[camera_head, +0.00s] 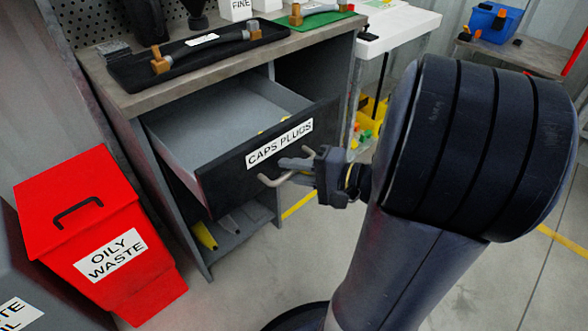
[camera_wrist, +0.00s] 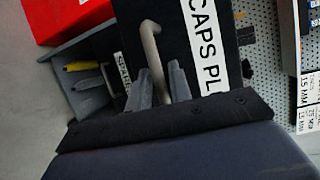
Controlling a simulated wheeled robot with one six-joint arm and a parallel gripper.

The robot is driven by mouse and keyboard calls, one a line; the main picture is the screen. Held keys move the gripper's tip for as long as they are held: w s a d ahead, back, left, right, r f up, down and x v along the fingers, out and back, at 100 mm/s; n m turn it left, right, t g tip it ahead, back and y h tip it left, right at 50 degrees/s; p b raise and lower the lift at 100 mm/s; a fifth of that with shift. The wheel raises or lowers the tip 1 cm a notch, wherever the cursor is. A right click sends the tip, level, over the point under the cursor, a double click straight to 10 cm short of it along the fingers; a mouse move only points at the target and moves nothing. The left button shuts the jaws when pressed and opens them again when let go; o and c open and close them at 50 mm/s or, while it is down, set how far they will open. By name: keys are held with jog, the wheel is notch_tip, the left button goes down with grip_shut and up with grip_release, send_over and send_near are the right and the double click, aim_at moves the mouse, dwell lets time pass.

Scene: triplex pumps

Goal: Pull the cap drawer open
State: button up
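The cap drawer (camera_head: 232,180), with a black front labelled "CAPS PLUGS", stands well out of the workbench in the head view. Its grey inside shows, with small yellow items just behind the front. Its light bar handle (camera_head: 266,181) is on the front. My gripper (camera_head: 288,168) is at the handle. In the wrist view, the handle (camera_wrist: 152,45) runs down between the two grey fingers of my gripper (camera_wrist: 160,88), which look closed around it. Finger contact is partly hidden.
A red oily waste bin (camera_head: 95,235) stands left of the drawer. The workbench top (camera_head: 150,98) holds a black tray (camera_head: 190,62) and a green mat (camera_head: 310,20). A lower shelf (camera_head: 240,232) holds a yellow item. Floor is clear in front of the drawer.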

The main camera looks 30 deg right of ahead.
jog(key=p+v, duration=0.2)
jog(key=v, duration=0.8)
jog(key=shift+s+d, duration=0.25)
jog(key=shift+s, duration=0.05)
dwell(0.4)
jog(key=shift+b+x, duration=1)
jog(key=shift+x, duration=4.45)
jog(key=shift+r, duration=0.15)
